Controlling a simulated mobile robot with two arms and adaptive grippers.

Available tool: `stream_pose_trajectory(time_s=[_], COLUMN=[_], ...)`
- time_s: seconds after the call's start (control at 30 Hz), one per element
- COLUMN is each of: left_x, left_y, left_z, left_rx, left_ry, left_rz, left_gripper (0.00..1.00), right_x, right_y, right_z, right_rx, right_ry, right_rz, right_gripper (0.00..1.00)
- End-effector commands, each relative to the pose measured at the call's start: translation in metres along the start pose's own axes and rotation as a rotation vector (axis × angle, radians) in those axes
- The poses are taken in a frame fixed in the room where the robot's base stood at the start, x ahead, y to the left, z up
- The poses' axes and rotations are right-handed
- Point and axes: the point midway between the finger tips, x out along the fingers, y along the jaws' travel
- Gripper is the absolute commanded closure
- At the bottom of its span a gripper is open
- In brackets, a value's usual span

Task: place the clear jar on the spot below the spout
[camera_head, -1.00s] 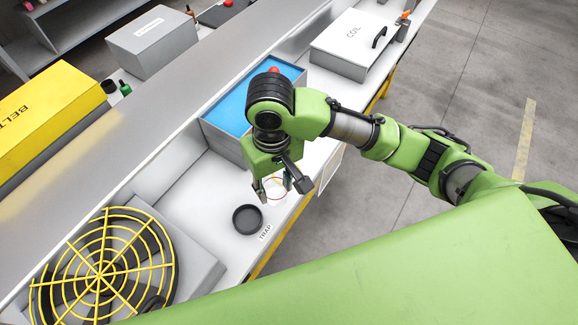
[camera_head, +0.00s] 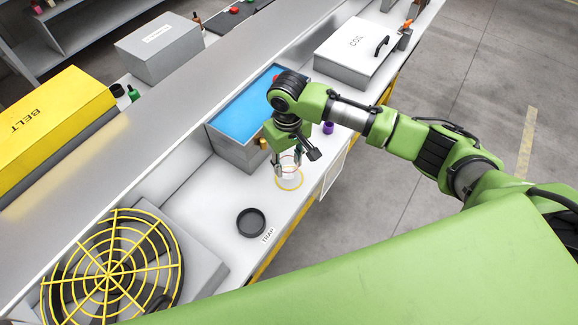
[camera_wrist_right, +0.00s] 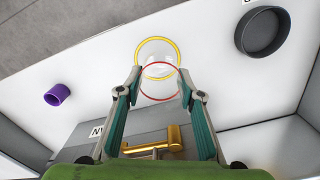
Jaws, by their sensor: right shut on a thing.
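The clear jar (camera_head: 289,167) with a red rim line is between the fingers of my right gripper (camera_head: 290,158), shut on it. In the wrist view the right gripper (camera_wrist_right: 160,85) holds the jar (camera_wrist_right: 159,72) near its red line. A yellow ring (camera_head: 290,182) marks a spot on the white worktop; it also shows in the wrist view (camera_wrist_right: 139,49), around the far end of the jar. I cannot tell whether the jar touches the worktop. A brass spout (camera_wrist_right: 172,139) sits on the grey box front, beside the jar. The left gripper is not in view.
A black round dish (camera_head: 251,222) stands by the TRAP label. A purple cup (camera_head: 328,127) stands on the other side of the jar. The blue-topped box (camera_head: 248,105) is close behind the gripper. A yellow fan guard (camera_head: 115,262) lies at lower left.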

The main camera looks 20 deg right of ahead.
Motion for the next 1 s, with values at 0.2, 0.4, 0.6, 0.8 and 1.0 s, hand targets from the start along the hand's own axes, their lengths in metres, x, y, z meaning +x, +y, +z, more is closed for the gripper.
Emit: stream_pose_trajectory(time_s=[0.2, 0.4, 0.6, 0.8, 1.0], left_x=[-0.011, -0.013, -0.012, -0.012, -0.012], left_y=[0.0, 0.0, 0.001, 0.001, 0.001], left_z=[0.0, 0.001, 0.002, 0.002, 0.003], left_rx=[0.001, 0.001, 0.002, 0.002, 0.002], left_ry=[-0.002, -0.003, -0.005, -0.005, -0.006], left_rz=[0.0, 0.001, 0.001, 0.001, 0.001], left_gripper=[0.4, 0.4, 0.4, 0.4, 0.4], right_x=[0.023, 0.037, 0.038, 0.04, 0.04], right_y=[0.006, 0.005, 0.005, 0.005, 0.005], right_z=[-0.002, -0.003, -0.003, -0.003, -0.003], right_rx=[0.0, -0.001, -0.001, -0.001, 0.0], right_ry=[-0.003, 0.001, 0.001, 0.0, 0.0], right_rz=[0.003, 0.002, 0.001, 0.001, 0.001], right_gripper=[0.91, 0.91, 0.91, 0.49, 0.49])
